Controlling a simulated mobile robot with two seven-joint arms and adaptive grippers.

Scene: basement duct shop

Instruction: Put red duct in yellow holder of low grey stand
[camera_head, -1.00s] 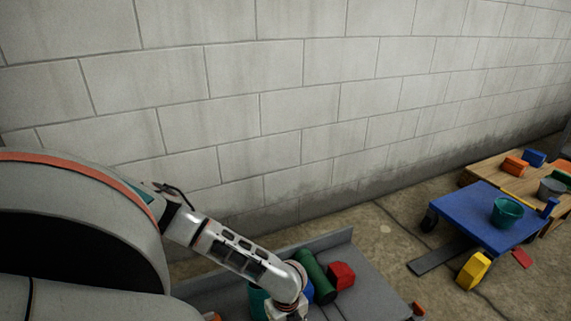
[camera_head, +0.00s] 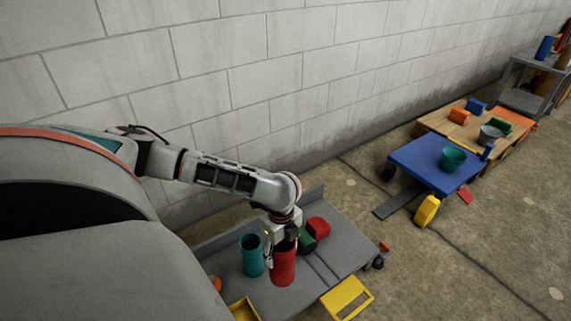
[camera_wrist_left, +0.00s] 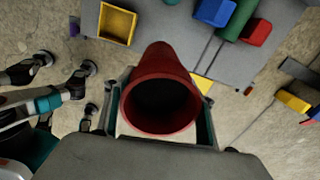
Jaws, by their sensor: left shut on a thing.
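My left gripper (camera_head: 283,240) is shut on the red duct (camera_head: 283,268), an upright open tube, over the front part of the low grey stand (camera_head: 345,235). In the left wrist view the duct's round mouth (camera_wrist_left: 160,76) sits between the fingers (camera_wrist_left: 160,112). A yellow holder (camera_head: 347,298), a square frame, sticks out at the stand's front edge, right of the duct. Another yellow frame (camera_head: 243,309) is at the left, cut by the picture's bottom; a square yellow frame also shows in the left wrist view (camera_wrist_left: 117,23). My right gripper is not shown.
On the stand, a teal tube (camera_head: 251,256) stands left of the red duct. A green tube (camera_head: 307,243) and a red block (camera_head: 318,228) lie behind it. A blue cart (camera_head: 420,165) and wooden pallet (camera_head: 450,128) are farther right. Open floor lies right of the stand.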

